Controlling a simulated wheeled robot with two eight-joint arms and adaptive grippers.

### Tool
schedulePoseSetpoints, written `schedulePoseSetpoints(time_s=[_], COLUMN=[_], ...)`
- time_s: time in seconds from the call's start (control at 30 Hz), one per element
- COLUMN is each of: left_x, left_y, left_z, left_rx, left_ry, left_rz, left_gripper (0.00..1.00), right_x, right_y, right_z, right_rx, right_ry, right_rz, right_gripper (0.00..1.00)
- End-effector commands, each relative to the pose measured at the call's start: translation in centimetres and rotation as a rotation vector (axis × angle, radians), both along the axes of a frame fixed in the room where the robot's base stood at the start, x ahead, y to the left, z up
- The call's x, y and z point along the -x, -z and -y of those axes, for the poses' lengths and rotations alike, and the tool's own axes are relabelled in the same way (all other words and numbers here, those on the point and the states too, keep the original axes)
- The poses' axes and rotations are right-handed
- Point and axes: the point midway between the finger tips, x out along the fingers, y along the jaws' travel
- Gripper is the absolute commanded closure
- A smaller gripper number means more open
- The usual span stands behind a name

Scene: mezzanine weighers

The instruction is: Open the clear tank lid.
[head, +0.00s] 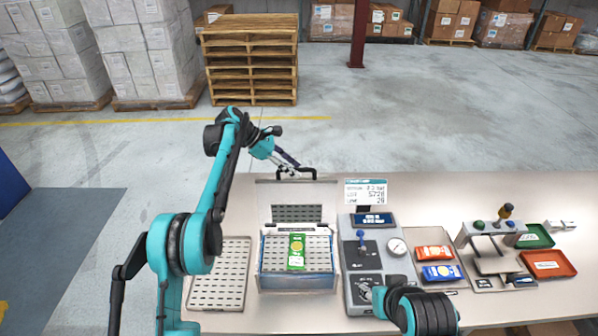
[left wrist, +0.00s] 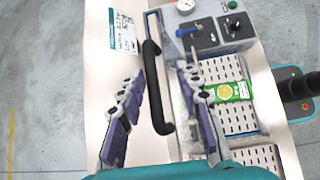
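The clear tank (head: 262,283) stands on the bench in the head view, with a perforated tray and a green lemon pouch (head: 297,251) inside. Its clear lid (head: 268,197) stands raised, roughly upright, at the tank's back edge. A black bar handle (head: 312,171) is at the lid's top; it also shows in the left wrist view (left wrist: 153,85). My left gripper (head: 289,165) is at this handle. Its purple-grey fingers are apart, one on each side of the bar, in the left wrist view (left wrist: 160,76); contact is unclear. My right gripper is not visible; only part of that arm shows.
A perforated tray (head: 219,274) lies left of the tank. A control unit (head: 372,254) with blue-topped lever and gauge stands close on the right. Farther right are orange and blue packets (head: 440,272), a small press stand (head: 491,258) and green and red trays (head: 548,264).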

Motion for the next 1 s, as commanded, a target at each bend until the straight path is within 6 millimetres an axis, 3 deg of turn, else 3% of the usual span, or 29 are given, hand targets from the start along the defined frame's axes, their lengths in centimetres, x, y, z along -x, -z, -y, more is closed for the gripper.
schedulePoseSetpoints(time_s=[0.2,0.4,0.87,1.0], left_x=[0.1,0.2,0.4,1.2], left_y=[-3.5,-5.6,-6.2,-6.3], left_z=[-3.6,-5.6,-6.2,-6.3], left_rx=[0.0,0.0,-0.001,-0.033], left_ry=[-0.002,-0.001,0.001,0.026], left_rz=[-0.001,0.001,0.001,0.052], left_gripper=[0.66,0.66,0.66,0.66], right_x=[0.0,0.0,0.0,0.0], right_y=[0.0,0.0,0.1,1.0], right_z=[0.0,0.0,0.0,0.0], right_rx=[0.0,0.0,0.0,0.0], right_ry=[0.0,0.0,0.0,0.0], right_rz=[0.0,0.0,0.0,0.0], right_gripper=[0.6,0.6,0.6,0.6])
